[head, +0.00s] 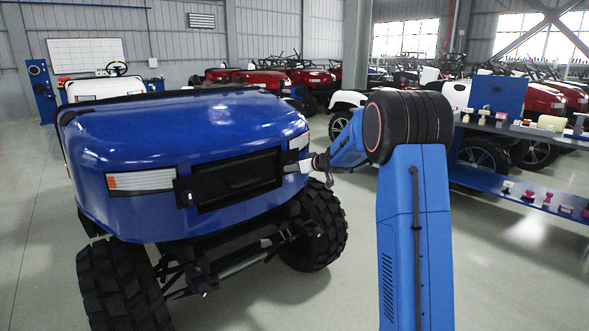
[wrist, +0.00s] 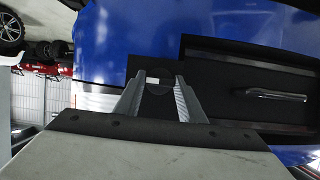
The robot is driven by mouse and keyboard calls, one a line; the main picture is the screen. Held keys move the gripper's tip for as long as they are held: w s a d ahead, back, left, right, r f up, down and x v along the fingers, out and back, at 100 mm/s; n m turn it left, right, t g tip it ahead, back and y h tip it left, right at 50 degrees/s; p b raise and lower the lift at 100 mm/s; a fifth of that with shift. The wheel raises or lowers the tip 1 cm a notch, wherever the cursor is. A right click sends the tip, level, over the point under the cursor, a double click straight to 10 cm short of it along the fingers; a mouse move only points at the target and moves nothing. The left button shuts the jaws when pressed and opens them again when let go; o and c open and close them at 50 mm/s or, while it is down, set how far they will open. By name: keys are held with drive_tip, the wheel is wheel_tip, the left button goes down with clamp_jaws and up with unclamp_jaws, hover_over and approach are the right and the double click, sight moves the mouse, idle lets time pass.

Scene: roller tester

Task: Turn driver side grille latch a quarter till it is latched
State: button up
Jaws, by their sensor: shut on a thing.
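The blue vehicle's dark grille panel (head: 238,180) sits between its headlights. My gripper (head: 308,165) is at the grille's right end in the head view, beside the right headlight. In the wrist view my gripper (wrist: 160,88) has one finger on each side of a dark round latch (wrist: 158,74) on a black plate, and it is shut on that latch. A small pale mark shows on the latch. The latch's exact angle is hard to tell. In the head view the gripper hides this latch.
A bar handle (wrist: 275,95) stands out from the grille. Another dark latch (head: 186,195) is at the grille's left end. A blue shelf (head: 520,130) with small parts stands to the right. The floor (head: 310,300) in front is clear.

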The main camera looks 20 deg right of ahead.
idle(0.3)
drive_tip(key=o, duration=1)
drive_tip(key=shift+o, duration=0.2)
drive_tip(key=v, duration=1.7)
drive_tip(key=shift+s, duration=0.2)
drive_tip(key=shift+d+r, duration=0.1)
drive_tip(key=shift+r, duration=0.1)
